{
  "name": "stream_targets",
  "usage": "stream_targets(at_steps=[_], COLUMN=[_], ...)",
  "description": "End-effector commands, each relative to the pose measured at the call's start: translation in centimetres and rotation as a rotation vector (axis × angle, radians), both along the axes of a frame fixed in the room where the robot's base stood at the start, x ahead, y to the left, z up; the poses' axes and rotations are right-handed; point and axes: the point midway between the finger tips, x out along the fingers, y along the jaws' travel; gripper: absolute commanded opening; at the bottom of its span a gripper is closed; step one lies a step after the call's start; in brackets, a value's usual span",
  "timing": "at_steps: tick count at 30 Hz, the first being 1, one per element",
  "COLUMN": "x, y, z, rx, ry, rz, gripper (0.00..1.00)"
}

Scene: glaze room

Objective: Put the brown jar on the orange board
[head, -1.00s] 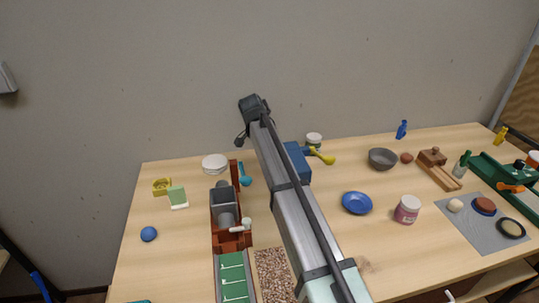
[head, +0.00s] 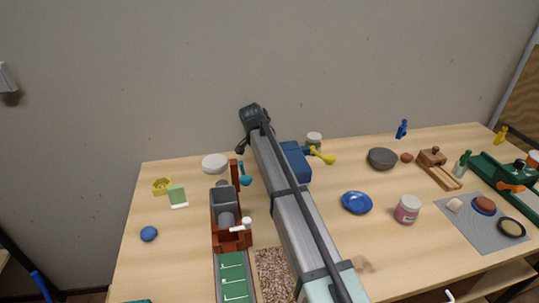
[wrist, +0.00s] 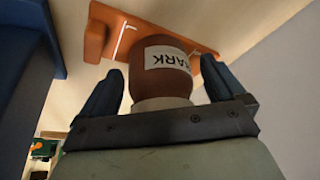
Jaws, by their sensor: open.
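In the wrist view the brown jar (wrist: 150,55), with a white label and a pale lid end towards my palm, is between the fingers of my gripper (wrist: 160,68). The fingers are open, one on each side of it, with a visible gap on the left. The orange board (wrist: 104,32), with white marks, lies right behind the jar and shows on both sides of its far end. I cannot tell whether the jar's base fully rests on it. In the head view my arm hides the jar, board and gripper.
A blue block (head: 296,163) stands right beside my arm. A reddish-brown holder (head: 232,240) with a grey bin and a green sectioned tray (head: 234,275) lie to the left. A blue dish (head: 356,202) and a pink jar (head: 407,209) stand to the right, with bare table around them.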

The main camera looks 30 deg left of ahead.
Motion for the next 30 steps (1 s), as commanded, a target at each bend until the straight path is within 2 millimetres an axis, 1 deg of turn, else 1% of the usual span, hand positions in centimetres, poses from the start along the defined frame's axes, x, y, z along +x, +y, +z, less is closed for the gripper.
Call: stream_targets(at_steps=[5,8,10,14,22,27,30], x=[0.0,-0.1,-0.4,-1.1,-3.0,-3.9,-4.2], y=[0.0,0.0,0.1,0.2,0.7,0.8,0.9], z=[0.1,0.5,1.2,3.1,7.8,9.9,10.7], rx=[0.0,0.0,0.001,0.002,0.002,0.001,0.0], ry=[0.0,0.0,-0.001,-0.001,-0.001,-0.001,0.0], rz=[0.0,0.0,0.0,0.001,0.001,-0.001,-0.001], gripper=[0.96,0.96,0.96,0.96,0.96,0.96,0.96])
